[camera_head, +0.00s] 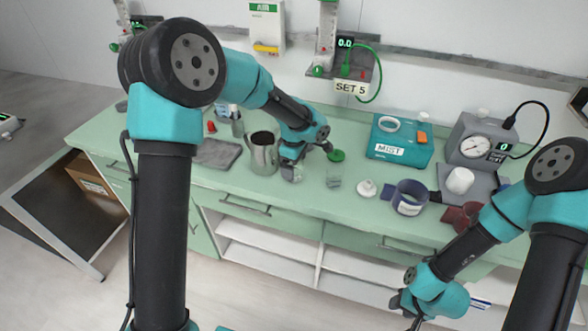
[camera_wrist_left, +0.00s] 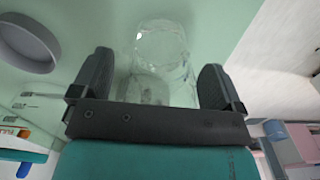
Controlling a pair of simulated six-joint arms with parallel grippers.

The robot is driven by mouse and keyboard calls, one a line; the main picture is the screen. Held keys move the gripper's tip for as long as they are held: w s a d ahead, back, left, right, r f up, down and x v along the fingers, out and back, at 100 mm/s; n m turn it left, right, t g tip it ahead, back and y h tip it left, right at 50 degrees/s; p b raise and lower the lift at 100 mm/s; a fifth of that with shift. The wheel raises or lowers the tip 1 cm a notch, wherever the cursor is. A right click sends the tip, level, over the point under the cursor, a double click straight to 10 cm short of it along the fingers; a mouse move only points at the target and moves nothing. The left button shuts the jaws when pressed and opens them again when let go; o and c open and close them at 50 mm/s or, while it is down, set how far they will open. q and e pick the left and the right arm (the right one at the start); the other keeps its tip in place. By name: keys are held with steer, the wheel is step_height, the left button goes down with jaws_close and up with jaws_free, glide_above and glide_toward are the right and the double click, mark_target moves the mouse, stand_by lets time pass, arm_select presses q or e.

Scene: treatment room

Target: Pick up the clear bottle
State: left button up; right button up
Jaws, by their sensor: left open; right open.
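A clear bottle-like vessel (camera_wrist_left: 160,50) lies between the spread fingers of my left gripper (camera_wrist_left: 158,88) in the left wrist view. Both fingers stand apart from its sides. In the head view my left gripper (camera_head: 292,160) is low over the counter, with a clear shape (camera_head: 291,173) at its fingers, partly hidden. A second clear container (camera_head: 334,176) with a green cap (camera_head: 337,156) stands just to the right of it. My right gripper (camera_head: 408,308) is open and empty in front of the counter, far from both.
A white lidded item (camera_head: 366,188), a blue cuff (camera_head: 409,196) and a teal MIST box (camera_head: 401,148) are to the right. The front counter strip (camera_head: 300,203) is clear.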

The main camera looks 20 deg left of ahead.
stand_by(0.4)
arm_select(q)
steer(key=c, duration=1.1)
